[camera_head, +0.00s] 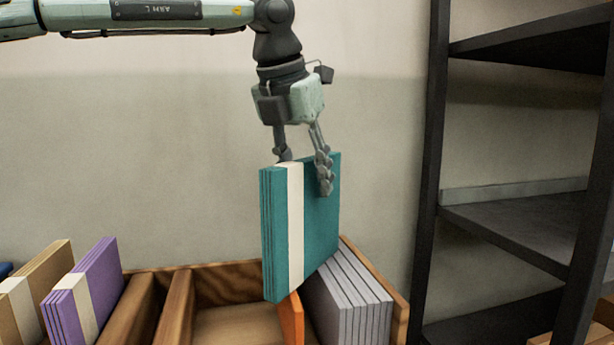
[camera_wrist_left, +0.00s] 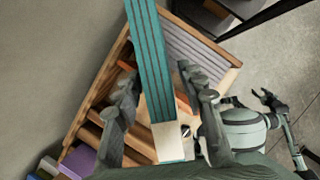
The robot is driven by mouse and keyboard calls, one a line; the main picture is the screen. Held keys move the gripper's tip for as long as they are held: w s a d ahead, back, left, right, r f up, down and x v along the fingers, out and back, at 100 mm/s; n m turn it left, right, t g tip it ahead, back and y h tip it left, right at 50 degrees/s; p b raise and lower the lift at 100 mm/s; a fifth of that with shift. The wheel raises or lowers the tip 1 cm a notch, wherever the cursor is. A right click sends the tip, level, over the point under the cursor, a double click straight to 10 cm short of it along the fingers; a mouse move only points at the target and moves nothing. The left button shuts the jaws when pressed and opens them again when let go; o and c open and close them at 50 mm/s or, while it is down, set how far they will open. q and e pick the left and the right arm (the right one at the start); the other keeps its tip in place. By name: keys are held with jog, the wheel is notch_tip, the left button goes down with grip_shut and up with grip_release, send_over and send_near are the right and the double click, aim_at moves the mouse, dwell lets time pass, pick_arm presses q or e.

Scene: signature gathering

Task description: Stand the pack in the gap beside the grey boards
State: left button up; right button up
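The pack (camera_head: 318,220) is a teal bundle with a white band. My left gripper (camera_head: 305,175) is shut on its upper part, one finger on each broad side, and holds it upright above the wooden crate (camera_head: 398,305). The pack also shows between the fingers in the wrist view (camera_wrist_left: 152,60). The grey boards (camera_head: 345,292) stand in the crate's right end, partly hidden by the pack. An orange board (camera_head: 291,318) stands just left of them, below the pack; the pack hides where the gap meets it. My right gripper (camera_wrist_left: 270,100) shows small in the wrist view, fingers apart.
Brown dividers (camera_head: 176,308) stand in the crate, with an open space right of them. A purple pack (camera_head: 100,282) and a tan pack (camera_head: 45,275) stand at the left. A dark shelf rack (camera_head: 520,225) stands at the right. A plain wall is behind.

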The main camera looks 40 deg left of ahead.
pick_arm(q)
jog(key=shift+r, duration=0.15)
jog(key=shift+s+r, duration=0.1)
jog(key=shift+r, duration=0.2)
jog(key=v, duration=0.5)
jog(key=shift+s+r, duration=0.1)
jog(key=shift+r, duration=0.2)
jog(key=v, duration=0.5)
jog(key=shift+s+r, duration=0.15)
jog(key=shift+r, duration=0.2)
pick_arm(e)
jog(key=shift+s+f, duration=0.35)
jog(key=shift+s, duration=0.05)
jog(key=shift+d, duration=0.1)
